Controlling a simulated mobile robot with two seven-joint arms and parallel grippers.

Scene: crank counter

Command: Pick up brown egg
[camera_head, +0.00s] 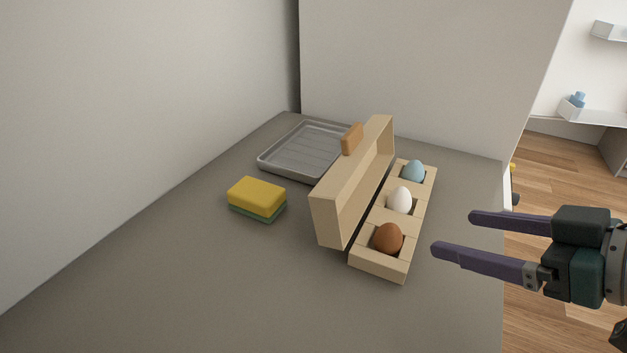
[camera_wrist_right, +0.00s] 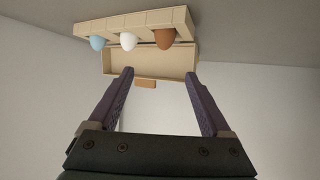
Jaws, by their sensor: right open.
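The brown egg (camera_head: 388,238) sits in the nearest compartment of a pale wooden egg box (camera_head: 380,266), whose lid (camera_head: 345,202) stands open on the left. A white egg (camera_head: 400,199) and a blue egg (camera_head: 414,171) sit in the compartments behind it. My right gripper (camera_head: 452,232) is open and empty, to the right of the box and apart from it. In the right wrist view the brown egg (camera_wrist_right: 165,38) shows upside down at the top, beyond the spread fingers (camera_wrist_right: 158,85). My left gripper is not in view.
A yellow and green sponge (camera_head: 257,198) lies left of the box. A grey metal tray (camera_head: 302,150) lies behind, by the wall. The counter (camera_head: 230,290) is clear in front; its right edge is near my right gripper.

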